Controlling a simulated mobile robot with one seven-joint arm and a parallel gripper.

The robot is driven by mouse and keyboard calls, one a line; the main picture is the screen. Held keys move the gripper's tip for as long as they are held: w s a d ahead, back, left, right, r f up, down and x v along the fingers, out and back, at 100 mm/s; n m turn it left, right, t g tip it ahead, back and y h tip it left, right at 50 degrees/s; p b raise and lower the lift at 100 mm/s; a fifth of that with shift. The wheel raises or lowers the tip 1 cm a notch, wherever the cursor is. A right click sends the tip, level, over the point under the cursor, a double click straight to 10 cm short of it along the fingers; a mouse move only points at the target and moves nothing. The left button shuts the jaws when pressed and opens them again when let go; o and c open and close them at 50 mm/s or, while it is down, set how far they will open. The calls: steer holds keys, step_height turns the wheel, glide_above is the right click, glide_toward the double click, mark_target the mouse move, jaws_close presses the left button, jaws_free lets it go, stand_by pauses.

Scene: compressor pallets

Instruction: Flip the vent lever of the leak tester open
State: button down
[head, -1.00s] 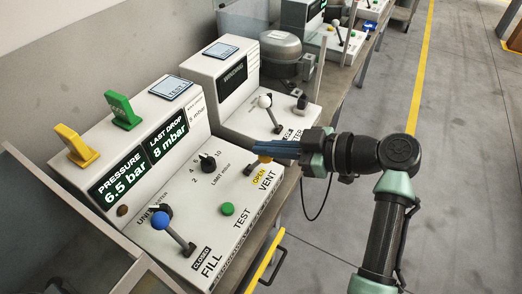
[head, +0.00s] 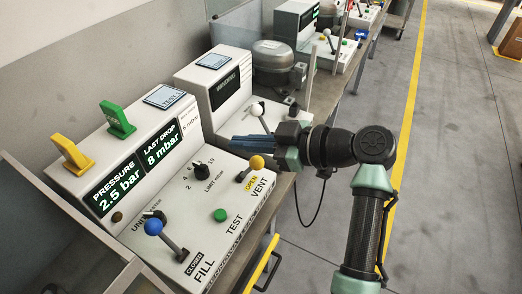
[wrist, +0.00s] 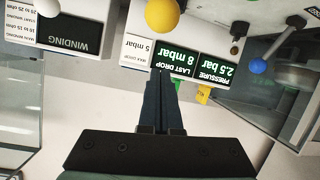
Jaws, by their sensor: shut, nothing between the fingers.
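The leak tester (head: 150,190) is the white console at left. The pressure display (head: 120,190) reads 2.5 bar. My gripper (head: 235,140) is shut and empty, with its blue fingers above and behind the yellow ball, apart from it in the head view. In the wrist view the yellow ball (wrist: 162,15) is at the top, beyond the closed fingertips (wrist: 160,75).
The fill lever (head: 153,227) has a blue ball; its label reads CLOSED. A green button (head: 220,215) and a limit knob (head: 201,171) sit on the panel. The winding tester (head: 215,85) with a white-ball lever (head: 257,109) stands behind my fingers. Open floor (head: 460,180) lies at right.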

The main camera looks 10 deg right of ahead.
steer(key=v, duration=1)
steer(key=shift+w+b, duration=0.2)
steer(key=shift+b, duration=0.15)
steer(key=w+a+r+m+t+h+p, duration=0.2)
steer(key=r+t+p, duration=0.1)
steer(key=r, duration=0.5)
steer(key=w+a+r+m+t+h+p, duration=0.2)
steer(key=w+a+r+m+t+h, duration=0.15)
steer(key=r, duration=0.45)
steer(key=w+a+r+m+t+h+p, duration=0.1)
steer(key=a+r+m+t+h+p, duration=0.15)
steer(key=r, duration=0.55)
steer(key=s+a+r+m+t+h+p, duration=0.1)
steer(key=s+r+m+t+h+p, duration=0.1)
steer(key=s+r+t, duration=0.3)
steer(key=s+a+r+m+t+h+p, duration=0.1)
steer(key=s+r+t, duration=0.4)
steer(key=s+r, duration=0.6)
step_height(320, 180, up, 8)
steer(key=shift+a+r+m+t+h+p, duration=0.1)
steer(key=shift+a+m+t+h+p, duration=0.25)
steer(key=shift+m+p, duration=0.65)
